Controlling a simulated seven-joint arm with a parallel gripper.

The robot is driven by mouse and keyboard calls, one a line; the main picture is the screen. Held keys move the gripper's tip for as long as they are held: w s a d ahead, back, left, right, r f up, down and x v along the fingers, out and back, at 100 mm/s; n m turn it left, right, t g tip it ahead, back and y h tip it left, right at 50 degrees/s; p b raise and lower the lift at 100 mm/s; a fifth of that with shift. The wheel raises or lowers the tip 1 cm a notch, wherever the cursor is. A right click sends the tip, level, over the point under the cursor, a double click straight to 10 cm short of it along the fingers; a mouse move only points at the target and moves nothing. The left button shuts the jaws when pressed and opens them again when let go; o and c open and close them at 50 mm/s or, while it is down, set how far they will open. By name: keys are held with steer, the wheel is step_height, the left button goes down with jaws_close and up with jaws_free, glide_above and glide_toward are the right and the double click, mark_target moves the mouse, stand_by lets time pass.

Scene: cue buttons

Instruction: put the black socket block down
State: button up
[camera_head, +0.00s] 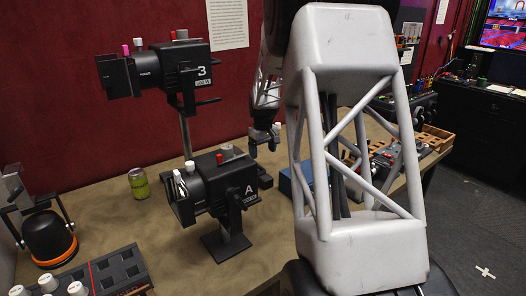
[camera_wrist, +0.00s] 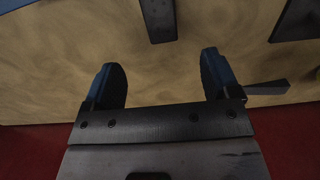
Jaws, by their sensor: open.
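My gripper (camera_head: 264,140) is over the back of the table in the camera_head view, partly hidden behind my arm. In the wrist view my gripper (camera_wrist: 164,78) has its two blue-and-black fingers wide apart, with bare tabletop between them. A small black block (camera_head: 264,179), which looks like the socket block, rests on the table just below the gripper. In the wrist view a dark block (camera_wrist: 158,18) shows at the top edge, beyond the fingertips and apart from them. Its far end is cut off, and I cannot see any sockets on it.
Two black stage lamps, marked 3 (camera_head: 185,70) and A (camera_head: 232,190), stand left of the gripper. A green jar (camera_head: 139,184), an orange-rimmed lamp (camera_head: 50,240) and a button panel (camera_head: 112,272) are further left. A blue box (camera_head: 290,188) is partly behind my arm. A red wall (camera_head: 60,120) backs the table.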

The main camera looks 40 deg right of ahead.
mark_target(263, 179)
steer(key=shift+o, duration=1.4)
steer(key=shift+f, duration=0.1)
steer(key=n, duration=0.1)
steer(key=f+n, duration=0.1)
steer(key=n, duration=0.3)
steer(key=shift+f, duration=0.3)
steer(key=n, duration=0.2)
steer(key=f+n, duration=0.1)
steer(key=n, duration=0.1)
steer(key=shift+w+f, duration=0.1)
steer(key=n, duration=0.2)
steer(key=f+n, duration=0.1)
steer(key=n, duration=0.1)
steer(key=shift+f, duration=0.15)
steer(key=n, duration=0.1)
steer(key=f+n, duration=0.1)
steer(key=n, duration=0.3)
steer(key=shift+f, duration=0.25)
steer(key=shift+f, duration=1.3)
